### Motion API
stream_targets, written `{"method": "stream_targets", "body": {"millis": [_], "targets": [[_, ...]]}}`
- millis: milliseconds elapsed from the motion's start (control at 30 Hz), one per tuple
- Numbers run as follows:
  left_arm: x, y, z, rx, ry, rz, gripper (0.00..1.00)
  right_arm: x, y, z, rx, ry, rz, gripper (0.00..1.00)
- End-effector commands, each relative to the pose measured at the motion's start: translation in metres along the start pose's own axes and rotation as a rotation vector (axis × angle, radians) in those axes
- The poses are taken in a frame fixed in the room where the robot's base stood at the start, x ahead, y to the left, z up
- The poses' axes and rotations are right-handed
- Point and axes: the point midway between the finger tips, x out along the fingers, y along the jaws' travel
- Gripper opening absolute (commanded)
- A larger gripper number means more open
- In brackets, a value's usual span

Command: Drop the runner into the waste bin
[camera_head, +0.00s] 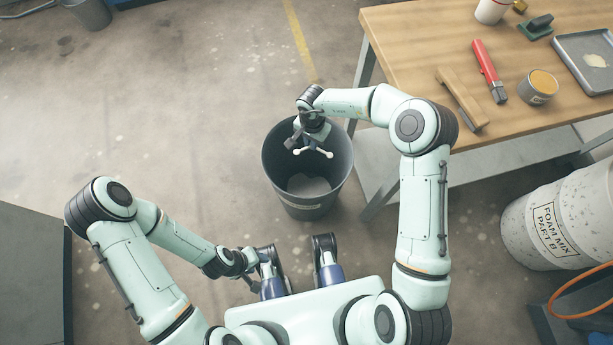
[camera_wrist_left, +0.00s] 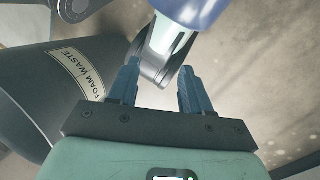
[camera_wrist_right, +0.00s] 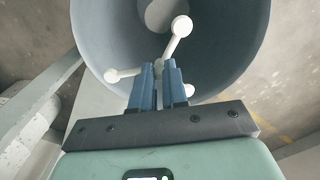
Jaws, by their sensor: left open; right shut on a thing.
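The runner (camera_head: 327,153) is a white branched piece with round knobs at its ends. My right gripper (camera_head: 313,140) is shut on it and holds it over the open mouth of the dark grey waste bin (camera_head: 300,206). In the right wrist view, the runner (camera_wrist_right: 176,38) sticks out from between the blue fingers (camera_wrist_right: 160,70), with the bin's inside (camera_wrist_right: 228,45) behind it. My left gripper (camera_wrist_left: 155,78) is open and empty, low beside my base. The bin, labelled FOAM WASTE (camera_wrist_left: 78,72), also shows in the left wrist view.
A wooden workbench (camera_head: 420,45) stands right of the bin, with a red-handled tool (camera_head: 488,68), a tin (camera_head: 538,88) and a tray (camera_head: 578,62) on it. A speckled FOAM MIX drum (camera_head: 520,235) stands at the right. The floor left of the bin is clear.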

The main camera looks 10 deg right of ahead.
Motion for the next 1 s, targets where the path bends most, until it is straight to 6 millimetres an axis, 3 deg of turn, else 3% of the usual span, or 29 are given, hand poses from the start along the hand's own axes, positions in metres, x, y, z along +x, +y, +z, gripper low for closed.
{"method": "stream_targets", "body": {"millis": [200,500,533,600,1000], "targets": [[0.014,-0.004,-0.018,-0.003,0.049,0.0,0.48,0.011,-0.001,0.0,-0.002,0.001,-0.001,0.0],[0.014,-0.004,-0.021,-0.003,0.057,0.001,0.48,0.011,-0.001,0.0,-0.002,0.001,-0.002,0.0],[0.014,-0.004,-0.021,-0.003,0.056,0.001,0.48,0.011,-0.001,0.0,-0.002,0.001,-0.002,0.2],[0.014,-0.004,-0.021,-0.003,0.056,0.001,0.48,0.011,-0.001,0.0,-0.002,0.001,-0.002,0.43],[0.011,-0.003,-0.017,-0.002,0.046,0.001,0.48,0.003,-0.001,-0.001,-0.001,0.002,-0.003,0.43]]}}
